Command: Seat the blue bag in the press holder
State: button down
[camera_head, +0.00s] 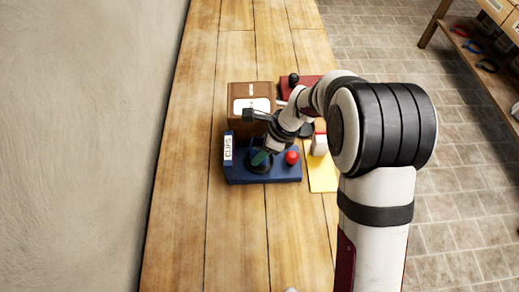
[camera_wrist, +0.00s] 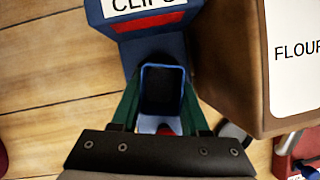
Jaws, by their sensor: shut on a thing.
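My gripper (camera_wrist: 159,104) has its green fingers on both sides of a dark, squarish thing with a light blue rim (camera_wrist: 162,68), which I take to be the blue bag; it is shut on it. In the head view my gripper (camera_head: 261,159) is low over the left part of a blue base with a red ball (camera_head: 279,176). A panel lettered CLIPS (camera_head: 228,148) stands at the base's left end; it also shows at the top of the wrist view (camera_wrist: 140,8). I cannot tell which part is the press holder, or whether the bag touches the base.
A brown block labelled FLOUR (camera_wrist: 231,60) stands close to my gripper, behind the base in the head view (camera_head: 251,90). A red object with a black knob (camera_head: 312,85) lies behind it. A yellow sheet (camera_head: 322,175) is at right. The near wooden bench is clear.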

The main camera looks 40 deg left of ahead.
jog(key=shift+f, duration=0.65)
jog(key=c, duration=0.7)
grip_release()
jog(key=shift+r, duration=0.15)
jog(key=v, duration=1.1)
